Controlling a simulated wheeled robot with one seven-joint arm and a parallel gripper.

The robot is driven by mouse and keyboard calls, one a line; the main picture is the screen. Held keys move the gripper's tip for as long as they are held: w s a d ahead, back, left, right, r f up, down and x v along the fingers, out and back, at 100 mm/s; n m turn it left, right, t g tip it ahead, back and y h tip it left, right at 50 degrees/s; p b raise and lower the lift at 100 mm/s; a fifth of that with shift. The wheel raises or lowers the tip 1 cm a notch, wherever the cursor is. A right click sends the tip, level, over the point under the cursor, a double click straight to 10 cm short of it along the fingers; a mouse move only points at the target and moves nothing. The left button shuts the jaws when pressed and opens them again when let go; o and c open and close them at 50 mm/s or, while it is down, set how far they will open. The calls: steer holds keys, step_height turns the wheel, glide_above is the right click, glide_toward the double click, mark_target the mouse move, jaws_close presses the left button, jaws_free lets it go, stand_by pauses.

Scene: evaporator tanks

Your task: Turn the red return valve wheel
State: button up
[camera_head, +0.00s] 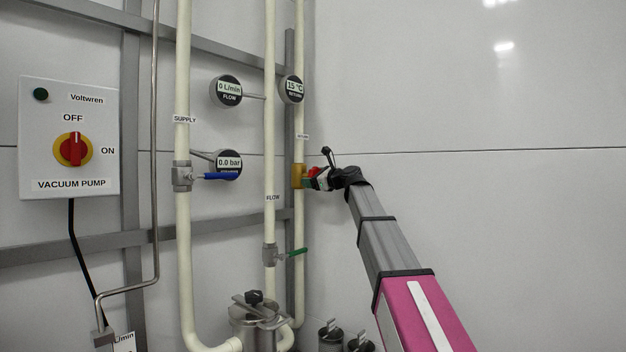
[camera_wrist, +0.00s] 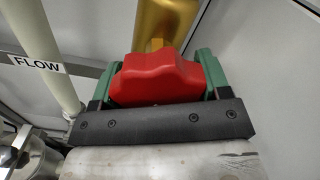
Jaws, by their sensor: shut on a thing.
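The red return valve wheel (camera_wrist: 158,78) sits on a brass valve body (camera_wrist: 162,25) in the wrist view. In the head view the brass valve (camera_head: 298,176) is on the rightmost pipe, and a bit of the red wheel (camera_head: 313,172) shows beside it. My gripper (camera_wrist: 156,72) has its green fingers on the left and right sides of the red wheel and is shut on it. It also shows in the head view (camera_head: 311,178), reaching in from the right. The far side of the wheel is hidden.
A pipe labelled FLOW (camera_wrist: 48,55) runs left of my gripper. A green-handled valve (camera_head: 270,254) is below and a blue-handled valve (camera_head: 182,177) is left. The vacuum pump switch box (camera_head: 107,120) hangs far left. The white wall right of my arm is bare.

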steer(key=shift+s+a+f+m, duration=0.1)
steer(key=shift+s+m, duration=0.05)
steer(key=shift+m, duration=2.35)
steer(key=shift+s+a+m, duration=0.1)
steer(key=shift+s+m, duration=0.05)
steer(key=shift+m, duration=2.35)
steer(key=o, duration=0.9)
steer(key=shift+d, duration=0.1)
steer(key=v, duration=1)
steer(key=shift+s+d, duration=0.25)
steer(key=shift+d, duration=0.05)
steer(key=shift+s, duration=0.1)
